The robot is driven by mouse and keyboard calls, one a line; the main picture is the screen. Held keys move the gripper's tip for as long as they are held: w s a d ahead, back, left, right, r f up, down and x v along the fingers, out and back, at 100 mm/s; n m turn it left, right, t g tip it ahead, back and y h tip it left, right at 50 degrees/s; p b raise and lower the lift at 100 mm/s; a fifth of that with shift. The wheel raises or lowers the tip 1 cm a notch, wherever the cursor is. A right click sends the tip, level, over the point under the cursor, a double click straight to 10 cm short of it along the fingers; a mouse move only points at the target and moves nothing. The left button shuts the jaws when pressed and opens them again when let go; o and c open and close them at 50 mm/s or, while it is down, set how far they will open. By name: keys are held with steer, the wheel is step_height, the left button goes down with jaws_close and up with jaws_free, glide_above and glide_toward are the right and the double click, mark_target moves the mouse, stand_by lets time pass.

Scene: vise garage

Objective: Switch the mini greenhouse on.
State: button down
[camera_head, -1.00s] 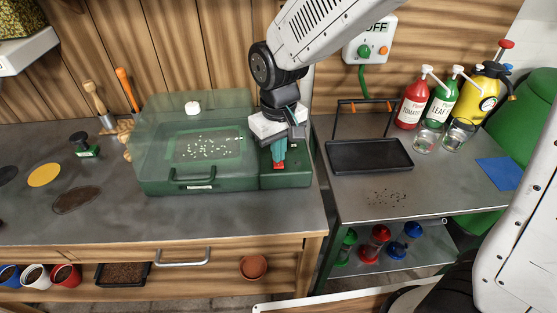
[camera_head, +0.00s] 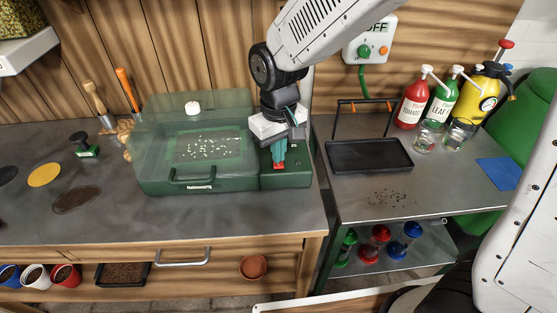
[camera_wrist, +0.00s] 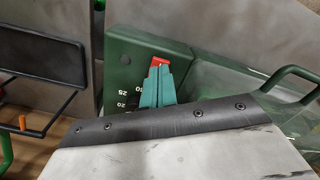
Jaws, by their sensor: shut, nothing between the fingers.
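The mini greenhouse (camera_head: 158,187) is a green box with a clear green lid, lid down, on the workbench. Pale seeds show inside it. Its control panel (camera_head: 296,180) is the green section at its right end. A red switch (camera_head: 280,166) is on this panel; it also shows in the wrist view (camera_wrist: 160,61). Number marks 20 and 25 show beside the fingers in the wrist view. My gripper (camera_head: 279,160), with teal fingers, is shut and empty, pointing down at the red switch. The fingertips are at or just beside it; contact cannot be told. The fingers partly hide the switch and dial area.
A wall box (camera_head: 370,42) marked OFF has a green and an orange button. A black tray (camera_head: 369,155) with a handle, spray bottles (camera_head: 411,105) and glass jars (camera_head: 428,136) stand on the side table. The bench front (camera_head: 200,222) is clear.

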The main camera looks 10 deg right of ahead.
mark_target(279, 165)
step_height(279, 165, up, 7)
stand_by(1.0)
steer(key=shift+f, duration=0.1)
steer(key=s+d+r+m, duration=0.2)
steer(key=s+d+r, duration=0.1)
steer(key=s+d, duration=0.6)
steer(key=s+d+r+m+t, duration=0.1)
steer(key=s+d+r+m, duration=0.2)
steer(key=s+d, duration=0.7)
steer(key=shift+s+d+r+m, duration=0.3)
steer(key=shift+d+r, duration=0.2)
steer(key=shift+d, duration=0.45)
